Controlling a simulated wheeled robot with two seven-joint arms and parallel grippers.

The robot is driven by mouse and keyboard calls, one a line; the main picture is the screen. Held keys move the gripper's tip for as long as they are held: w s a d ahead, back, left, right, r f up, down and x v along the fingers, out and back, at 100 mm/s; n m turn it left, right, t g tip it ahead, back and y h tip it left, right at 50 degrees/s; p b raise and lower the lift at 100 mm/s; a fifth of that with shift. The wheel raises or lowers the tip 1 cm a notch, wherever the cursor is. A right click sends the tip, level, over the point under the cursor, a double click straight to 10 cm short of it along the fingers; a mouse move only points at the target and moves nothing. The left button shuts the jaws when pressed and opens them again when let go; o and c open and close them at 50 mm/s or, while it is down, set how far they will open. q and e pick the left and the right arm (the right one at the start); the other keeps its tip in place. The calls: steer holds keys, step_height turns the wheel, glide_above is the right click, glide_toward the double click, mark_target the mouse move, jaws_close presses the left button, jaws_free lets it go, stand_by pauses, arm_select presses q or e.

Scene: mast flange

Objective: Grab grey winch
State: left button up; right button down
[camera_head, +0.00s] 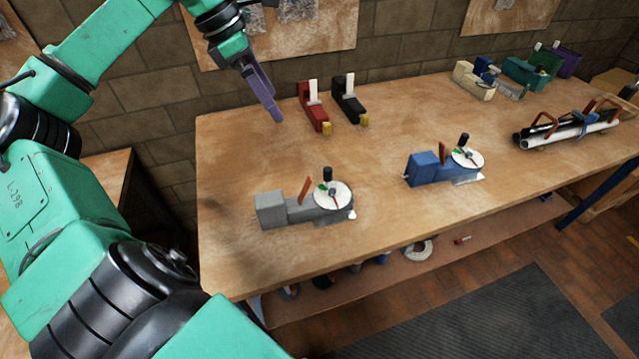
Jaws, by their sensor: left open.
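The grey winch (290,209) lies on the wooden workbench (380,220), near its left front part. It has a block-shaped grey body, an orange lever, a white round dial and a black knob on top. My left gripper (275,112) hangs above the back left of the bench, behind the winch and apart from it. Its purple-grey fingers point down and it is open and empty. My right gripper is not in view.
A similar blue winch (424,170) stands to the right. Red (316,116) and black (347,102) devices stand at the back. Several coloured devices and a bundle of tubes (570,132) are at the far right. The bench between is clear. A brick wall stands behind.

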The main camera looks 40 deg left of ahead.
arm_select(q)
step_height(320, 180, down, 3)
steer(key=b, duration=1.8)
glide_toward(307, 201)
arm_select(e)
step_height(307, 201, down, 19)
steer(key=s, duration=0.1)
arm_select(q)
steer(key=p+x, duration=0.1)
steer(key=x, duration=0.3)
steer(key=shift+a+f, duration=0.1)
steer(key=shift+f, duration=0.1)
steer(key=f+p, duration=0.1)
steer(key=p, duration=0.1)
steer(key=w+d+f+p, duration=0.1)
steer(key=p, duration=0.2)
steer(key=shift+d, duration=0.3)
steer(key=shift+w+f+b, duration=0.2)
steer(key=shift+f+b, duration=0.1)
steer(key=shift+f, duration=0.75)
steer(key=shift+w+f, duration=0.15)
steer(key=shift+f, duration=0.35)
steer(key=c, duration=1.5)
steer(key=shift+r, duration=0.1)
jaws_close()
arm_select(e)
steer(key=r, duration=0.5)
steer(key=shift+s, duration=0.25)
